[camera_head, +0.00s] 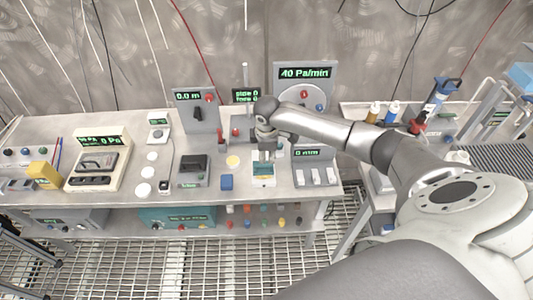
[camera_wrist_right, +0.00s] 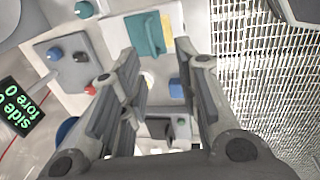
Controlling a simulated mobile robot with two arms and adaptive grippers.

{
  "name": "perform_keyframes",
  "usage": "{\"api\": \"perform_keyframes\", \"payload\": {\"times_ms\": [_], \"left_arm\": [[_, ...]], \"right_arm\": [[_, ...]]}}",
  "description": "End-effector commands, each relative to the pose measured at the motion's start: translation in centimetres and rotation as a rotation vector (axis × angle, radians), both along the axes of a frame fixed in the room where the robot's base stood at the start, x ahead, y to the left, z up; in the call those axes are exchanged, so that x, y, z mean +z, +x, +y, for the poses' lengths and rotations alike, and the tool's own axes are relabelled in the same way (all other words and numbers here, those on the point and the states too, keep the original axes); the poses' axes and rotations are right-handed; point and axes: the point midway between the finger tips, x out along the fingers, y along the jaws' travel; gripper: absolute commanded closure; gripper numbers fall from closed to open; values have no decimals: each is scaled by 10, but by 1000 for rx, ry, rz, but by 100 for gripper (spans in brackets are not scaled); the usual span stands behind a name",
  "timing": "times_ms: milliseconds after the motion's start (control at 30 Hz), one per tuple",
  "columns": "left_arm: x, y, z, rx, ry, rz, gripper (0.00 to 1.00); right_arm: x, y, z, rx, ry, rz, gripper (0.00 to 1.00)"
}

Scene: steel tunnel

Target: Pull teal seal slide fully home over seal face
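The teal seal slide (camera_wrist_right: 147,35) shows in the right wrist view as a teal block on a white plate (camera_wrist_right: 115,30), with a yellow patch beside it. In the head view the white plate (camera_head: 263,181) stands near the table's front edge, partly hidden by my right gripper (camera_head: 265,152). In the right wrist view my right gripper (camera_wrist_right: 165,68) has its two fingers spread apart with nothing between them. The slide lies just beyond the fingertips, apart from them. I cannot tell how much of the seal face the slide covers. My left gripper is out of view.
A display panel reading "side 0 fore 0" (camera_head: 246,95) stands behind my right gripper. A gauge panel reading 40 Pa/min (camera_head: 304,73) is behind my wrist.

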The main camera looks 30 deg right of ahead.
Motion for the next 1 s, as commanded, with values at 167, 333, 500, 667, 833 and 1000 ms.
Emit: {"api": "perform_keyframes", "payload": {"times_ms": [167, 333, 500, 667, 833, 1000], "left_arm": [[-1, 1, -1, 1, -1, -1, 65], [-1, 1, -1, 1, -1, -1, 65], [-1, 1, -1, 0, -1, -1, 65], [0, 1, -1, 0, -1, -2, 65], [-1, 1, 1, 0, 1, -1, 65], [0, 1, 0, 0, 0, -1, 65]], "right_arm": [[11, -2, 2, 1, 1, 0, 70], [16, -3, 2, 1, 0, 0, 70], [16, -3, 2, 0, 0, 0, 70], [16, -3, 2, 1, 0, 0, 70], [19, -3, 2, 1, 0, -1, 70], [42, -6, 4, 1, -1, -4, 70]]}}
